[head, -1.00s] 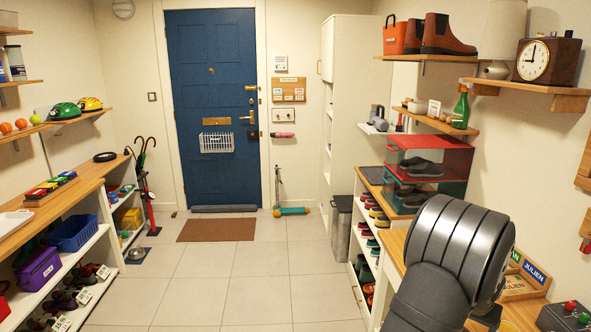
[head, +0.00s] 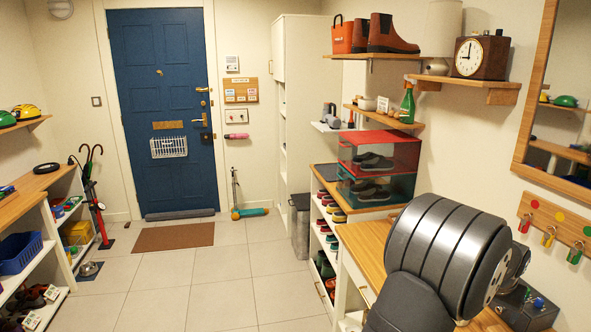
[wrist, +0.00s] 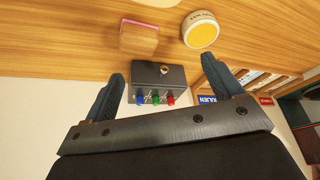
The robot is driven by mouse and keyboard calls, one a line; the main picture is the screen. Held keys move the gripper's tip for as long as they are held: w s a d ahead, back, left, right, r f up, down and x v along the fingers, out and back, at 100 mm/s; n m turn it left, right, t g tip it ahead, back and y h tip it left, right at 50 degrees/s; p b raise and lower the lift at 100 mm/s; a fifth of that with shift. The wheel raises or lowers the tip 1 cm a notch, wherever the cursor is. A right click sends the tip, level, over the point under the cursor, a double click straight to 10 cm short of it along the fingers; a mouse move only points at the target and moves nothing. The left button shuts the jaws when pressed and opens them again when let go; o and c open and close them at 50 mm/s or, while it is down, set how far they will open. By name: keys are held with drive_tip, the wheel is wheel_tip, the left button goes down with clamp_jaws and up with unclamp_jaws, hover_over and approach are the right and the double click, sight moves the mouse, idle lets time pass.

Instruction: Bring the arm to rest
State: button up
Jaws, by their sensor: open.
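My gripper (wrist: 165,100) shows in the wrist view with its two dark fingers spread wide apart and nothing between them. I cannot tell the distance between fingers and box. In the head view my grey arm link covers the lower right, and the gripper itself is hidden there. The dark box (head: 527,305) shows partly behind the arm.
In the head view, a key rack (head: 556,228) and mirror (head: 535,150) are on the right wall.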

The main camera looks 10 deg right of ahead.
drive_tip(key=shift+m, duration=0.6)
drive_tip(key=w+f, duration=0.2)
drive_tip(key=w, duration=0.1)
drive_tip(key=w+d+f, duration=0.1)
drive_tip(key=w+f, duration=0.1)
drive_tip(key=w, duration=0.2)
drive_tip(key=w+d+f, duration=0.1)
drive_tip(key=w+f, duration=0.2)
drive_tip(key=shift+w+f, duration=0.1)
drive_tip(key=shift+w, duration=0.2)
drive_tip(key=shift+f, duration=0.75)
drive_tip(key=o, duration=0.3)
